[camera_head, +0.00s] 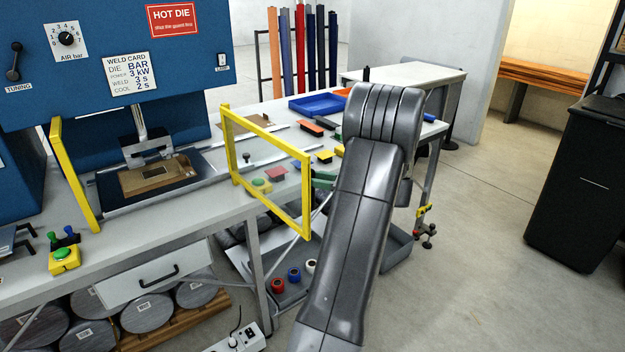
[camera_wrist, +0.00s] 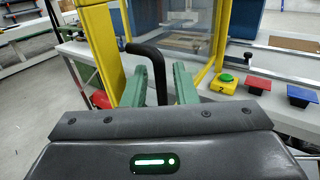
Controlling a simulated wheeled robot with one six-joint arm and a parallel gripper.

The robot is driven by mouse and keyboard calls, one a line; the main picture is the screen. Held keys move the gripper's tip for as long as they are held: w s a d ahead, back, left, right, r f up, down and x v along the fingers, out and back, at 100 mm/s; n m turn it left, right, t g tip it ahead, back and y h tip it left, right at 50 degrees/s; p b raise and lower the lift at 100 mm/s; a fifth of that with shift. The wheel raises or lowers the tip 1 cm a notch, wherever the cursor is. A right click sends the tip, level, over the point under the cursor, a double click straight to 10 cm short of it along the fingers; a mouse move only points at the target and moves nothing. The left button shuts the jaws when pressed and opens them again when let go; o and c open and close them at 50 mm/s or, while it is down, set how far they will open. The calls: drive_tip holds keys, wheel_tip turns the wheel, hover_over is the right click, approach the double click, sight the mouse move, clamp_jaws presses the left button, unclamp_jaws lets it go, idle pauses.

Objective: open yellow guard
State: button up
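The yellow guard (camera_head: 268,132) is a yellow frame with a clear panel, standing swung out from the press at an angle over the bench front. The die area (camera_head: 157,176) is uncovered in the head view. My gripper (camera_head: 323,180) is at the guard's outer edge, mostly hidden behind my arm. In the wrist view, the guard's yellow edge bar (camera_wrist: 100,45) is close at left and carries a black bent handle (camera_wrist: 148,51). The green fingers of my gripper (camera_wrist: 160,86) stand apart on either side of the handle's lower leg, with gaps visible.
A yellow post (camera_head: 75,175) stands left of the die. A yellow box with a green button (camera_head: 261,186) and a red button box (camera_head: 276,173) sit behind the guard. Another green-button box (camera_head: 64,259) is at front left. The floor at right is clear before a black cabinet (camera_head: 582,190).

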drive_tip(key=b+v, duration=0.2)
drive_tip(key=v, duration=1)
drive_tip(key=shift+d, duration=0.25)
drive_tip(key=shift+s, duration=0.1)
drive_tip(key=p+x, duration=0.2)
drive_tip(key=x, duration=1.1)
drive_tip(key=shift+a+p, duration=0.35)
drive_tip(key=shift+a, duration=0.05)
